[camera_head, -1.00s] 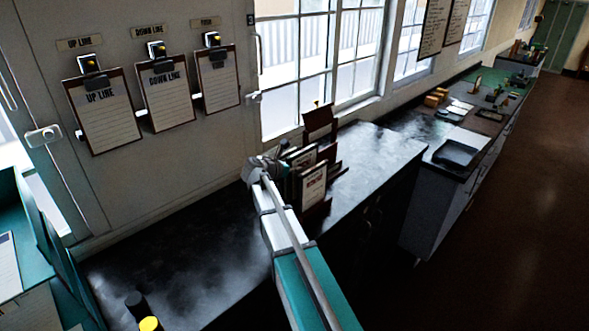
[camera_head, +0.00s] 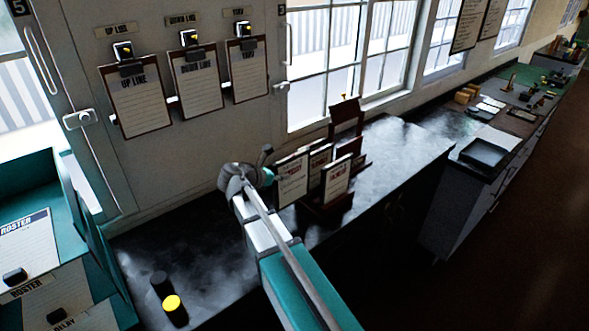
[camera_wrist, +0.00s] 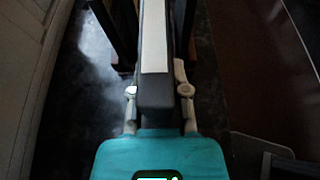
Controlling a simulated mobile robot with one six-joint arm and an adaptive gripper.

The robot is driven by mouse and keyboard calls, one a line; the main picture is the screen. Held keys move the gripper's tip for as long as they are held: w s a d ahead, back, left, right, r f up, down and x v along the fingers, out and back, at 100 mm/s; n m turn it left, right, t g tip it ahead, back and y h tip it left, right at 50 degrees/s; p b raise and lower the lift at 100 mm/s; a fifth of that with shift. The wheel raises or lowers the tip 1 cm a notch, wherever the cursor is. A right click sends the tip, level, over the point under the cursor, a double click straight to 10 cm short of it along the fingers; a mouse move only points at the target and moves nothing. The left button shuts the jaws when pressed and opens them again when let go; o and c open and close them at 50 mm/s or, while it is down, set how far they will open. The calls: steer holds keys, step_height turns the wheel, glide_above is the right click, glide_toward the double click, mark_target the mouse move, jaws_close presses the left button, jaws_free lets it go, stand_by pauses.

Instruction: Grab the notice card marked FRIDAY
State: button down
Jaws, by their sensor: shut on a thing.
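My gripper (camera_head: 268,177) is shut on a white notice card (camera_head: 292,180) with a reddish heading and a dark edge. The card stands upright at the left side of the dark card rack (camera_head: 330,208). Its heading is too small to read, so I cannot tell whether it says FRIDAY. Two similar cards stand in the rack, one behind (camera_head: 320,158) and one in front (camera_head: 337,182). In the wrist view my gripper (camera_wrist: 158,90) has its fingers on either side of a long dark grey shape with a pale strip; I cannot tell whether this is the card.
The rack stands on a dark glossy counter (camera_head: 395,150) below the windows. Several clipboards (camera_head: 140,98) hang on the wall at left. A teal roster unit (camera_head: 45,170) is at far left.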

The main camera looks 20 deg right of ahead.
steer(key=shift+s+a, duration=0.3)
steer(key=shift+a, duration=0.45)
steer(key=shift+s+a, duration=0.25)
steer(key=shift+a, duration=0.5)
